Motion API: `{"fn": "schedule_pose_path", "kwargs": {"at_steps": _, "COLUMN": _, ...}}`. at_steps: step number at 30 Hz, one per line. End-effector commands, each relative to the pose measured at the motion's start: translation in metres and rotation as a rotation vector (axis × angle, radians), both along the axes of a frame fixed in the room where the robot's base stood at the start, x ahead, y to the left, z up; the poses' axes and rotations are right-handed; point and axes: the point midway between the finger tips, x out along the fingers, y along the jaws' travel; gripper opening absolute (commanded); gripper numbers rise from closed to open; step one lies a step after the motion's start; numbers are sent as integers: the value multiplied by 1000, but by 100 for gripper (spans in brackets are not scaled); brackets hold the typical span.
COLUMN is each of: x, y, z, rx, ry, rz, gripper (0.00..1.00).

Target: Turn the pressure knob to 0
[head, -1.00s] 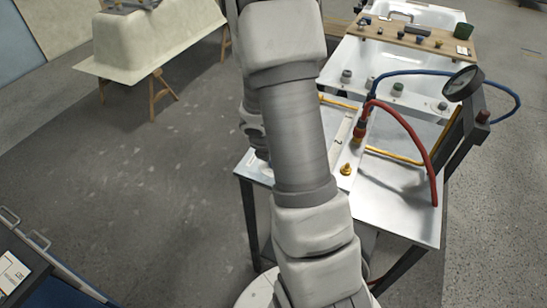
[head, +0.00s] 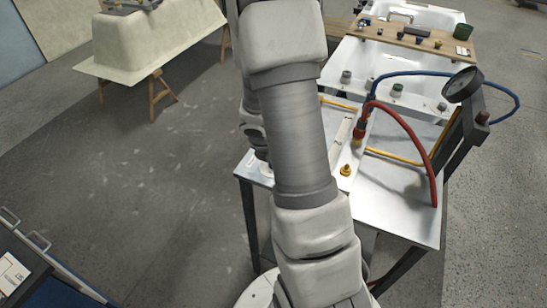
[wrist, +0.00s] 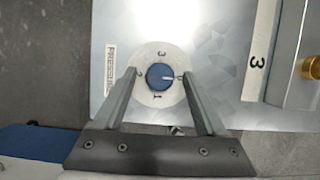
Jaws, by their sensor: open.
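The pressure knob (wrist: 160,76) is a round blue knob on a pale dial plate (wrist: 146,95), with a "PRESSURE" label (wrist: 110,70) to its left in the wrist view. A white pointer mark on the knob faces right in the picture. Small numbers surround the knob, but they are too small to read surely. My gripper (wrist: 159,75) is open, with one finger left and one right of the knob. I cannot tell whether the fingers touch it. In the head view my arm hides the knob and gripper.
A metal bench (head: 400,207) carries a red hose (head: 413,136), a blue hose (head: 425,73), a round gauge (head: 463,84) and a brass fitting (head: 346,170). A tub shell (head: 160,45) stands at the back left.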

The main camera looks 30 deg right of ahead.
Motion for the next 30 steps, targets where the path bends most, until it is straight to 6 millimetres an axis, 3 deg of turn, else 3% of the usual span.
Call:
{"fn": "schedule_pose_path", "kwargs": {"at_steps": 18, "x": -26, "y": 42, "z": 128, "rx": -1, "ry": -4, "rz": 0, "gripper": 74}}
{"fn": "schedule_pose_path", "kwargs": {"at_steps": 24, "x": -31, "y": 52, "z": 152, "rx": -1, "ry": -3, "rz": 0, "gripper": 74}}
{"fn": "schedule_pose_path", "kwargs": {"at_steps": 30, "x": -34, "y": 56, "z": 159, "rx": 0, "ry": -1, "rz": 0, "gripper": 74}}
